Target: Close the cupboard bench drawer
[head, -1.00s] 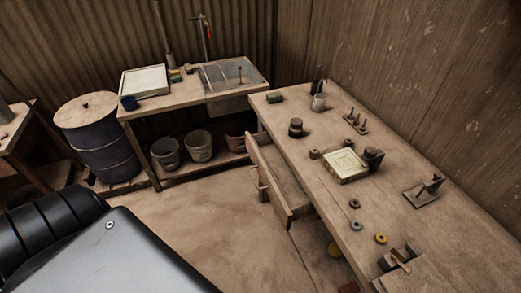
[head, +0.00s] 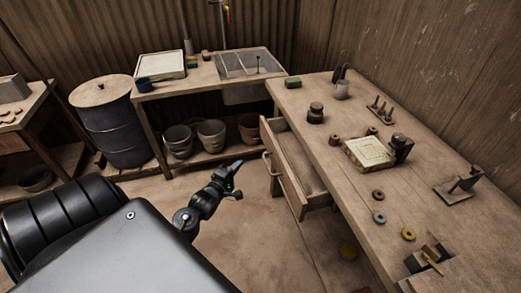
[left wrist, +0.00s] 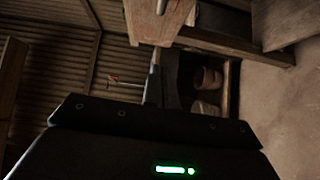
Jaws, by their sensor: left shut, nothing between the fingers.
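The bench drawer (head: 290,181) is pulled out from the left side of the wooden bench (head: 335,165). Its handle (head: 267,163) is on the front panel, which faces left. My left gripper (head: 238,178) is shut and empty, in the air to the left of the drawer front and apart from it. My right gripper is not in view.
On the bench are a square framed tile (head: 370,153), a dark jar (head: 316,113) and several rings. A sink bench (head: 205,78) with buckets (head: 211,134) below stands behind, beside a blue barrel (head: 112,125). The floor (head: 235,235) left of the drawer is clear.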

